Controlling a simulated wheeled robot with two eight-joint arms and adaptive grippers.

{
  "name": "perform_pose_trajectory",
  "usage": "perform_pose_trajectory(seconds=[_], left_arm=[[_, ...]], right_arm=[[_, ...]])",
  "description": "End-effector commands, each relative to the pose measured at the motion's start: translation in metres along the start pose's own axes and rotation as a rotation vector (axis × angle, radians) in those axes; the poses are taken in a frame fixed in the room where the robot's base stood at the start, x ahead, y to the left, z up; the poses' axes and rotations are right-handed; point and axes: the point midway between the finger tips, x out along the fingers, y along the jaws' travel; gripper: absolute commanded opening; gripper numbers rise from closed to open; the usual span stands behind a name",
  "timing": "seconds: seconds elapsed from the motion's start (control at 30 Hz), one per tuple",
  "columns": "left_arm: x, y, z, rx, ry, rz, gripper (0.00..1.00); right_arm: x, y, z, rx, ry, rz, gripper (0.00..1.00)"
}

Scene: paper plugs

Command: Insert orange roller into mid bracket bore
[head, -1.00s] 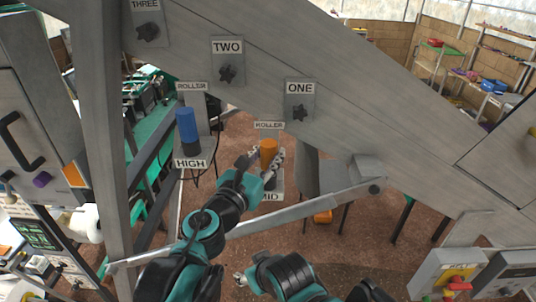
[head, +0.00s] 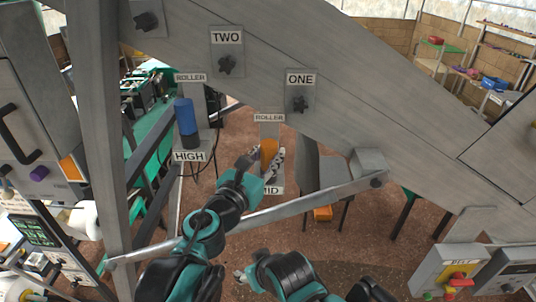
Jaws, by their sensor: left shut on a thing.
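The orange roller (head: 268,149) stands about upright in front of the mid bracket (head: 269,131), between its ROLLER label and its MID label (head: 274,190). My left gripper (head: 262,164) is shut on the orange roller, with one finger on each side of it. The roller's lower end and the bracket's bore are hidden behind the fingers, so I cannot tell how far it sits in the bore. My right gripper (head: 241,275) shows only in part at the bottom, well below the roller, and its jaws are unclear.
A blue roller (head: 186,122) stands at the HIGH bracket (head: 190,156) to the left. A grey bar (head: 300,205) slants across below the mid bracket.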

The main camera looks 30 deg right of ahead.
Motion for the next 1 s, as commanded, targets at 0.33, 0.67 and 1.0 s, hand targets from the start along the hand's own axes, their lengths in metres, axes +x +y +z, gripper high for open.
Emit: perform_pose_trajectory(seconds=[0.33, 0.67, 1.0], left_arm=[[0.0, 0.0, 0.001, 0.0, 0.0, 0.0, 0.57], [-0.029, 0.0, 0.0, 0.0, 0.0, 0.002, 0.57], [-0.096, 0.001, 0.0, 0.0, 0.0, 0.002, 0.57]], right_arm=[[0.0, 0.0, 0.0, 0.0, 0.0, 0.0, 0.54], [0.0, 0.0, 0.0, 0.0, 0.0, 0.0, 0.54], [0.0, 0.0, 0.0, 0.0, 0.0, 0.0, 0.54]])
